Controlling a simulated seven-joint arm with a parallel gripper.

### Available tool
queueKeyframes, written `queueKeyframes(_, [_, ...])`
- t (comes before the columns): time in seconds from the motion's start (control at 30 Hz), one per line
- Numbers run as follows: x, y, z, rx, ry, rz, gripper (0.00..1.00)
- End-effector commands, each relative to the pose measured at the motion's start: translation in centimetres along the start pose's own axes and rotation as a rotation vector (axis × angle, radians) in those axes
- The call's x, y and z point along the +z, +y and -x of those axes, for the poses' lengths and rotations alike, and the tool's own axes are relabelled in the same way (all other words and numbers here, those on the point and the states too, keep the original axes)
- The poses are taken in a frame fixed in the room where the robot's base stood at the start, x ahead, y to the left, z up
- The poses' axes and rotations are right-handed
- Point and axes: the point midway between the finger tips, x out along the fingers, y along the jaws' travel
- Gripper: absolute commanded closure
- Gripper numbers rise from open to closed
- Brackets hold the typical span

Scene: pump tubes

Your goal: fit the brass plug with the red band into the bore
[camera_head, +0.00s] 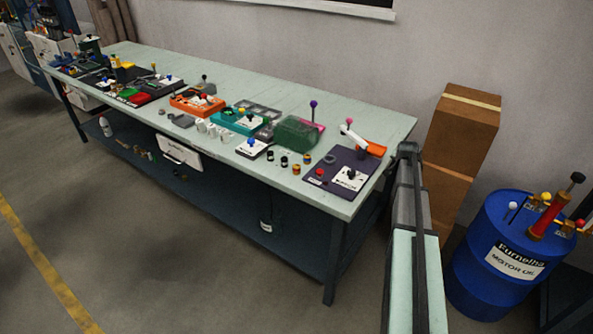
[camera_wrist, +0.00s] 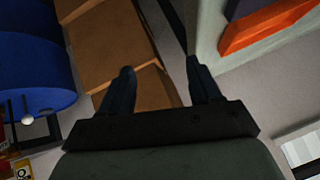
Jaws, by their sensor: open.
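Several small banded plugs stand on the bench near its front right. One brass-coloured plug (camera_head: 296,169) seems to carry a red band, but it is too small to be sure. Another brass-and-dark plug (camera_head: 306,158) stands just behind it. A dark board (camera_head: 335,160) with a red knob and a white label lies to their right; I cannot make out which opening is the bore. No plug shows there.
An orange-and-white part (camera_head: 375,148) lies at the bench's right end and shows in the wrist view (camera_wrist: 262,28). Cardboard boxes (camera_head: 460,130) and a blue drum (camera_head: 505,260) stand to the right. A green block (camera_head: 297,132) and several trays crowd the bench (camera_head: 230,170).

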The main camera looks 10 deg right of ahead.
Motion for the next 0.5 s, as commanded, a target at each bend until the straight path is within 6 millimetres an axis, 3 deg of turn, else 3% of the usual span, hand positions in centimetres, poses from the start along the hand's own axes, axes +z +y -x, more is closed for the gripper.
queueKeyframes(0.03, [-2.1,-1.5,0.4,-0.011,0.018,-0.001,0.37])
queueKeyframes(0.1, [-4.1,-3.4,1.4,-0.023,0.033,0.003,0.37])
queueKeyframes(0.27, [-6.7,-9.8,4.0,-0.045,0.016,0.058,0.37])
queueKeyframes(0.37, [-5.5,-14.9,6.1,-0.047,-0.055,0.143,0.37])
queueKeyframes(0.5, [-1.1,-20.6,9.0,-0.039,-0.202,0.301,0.37])
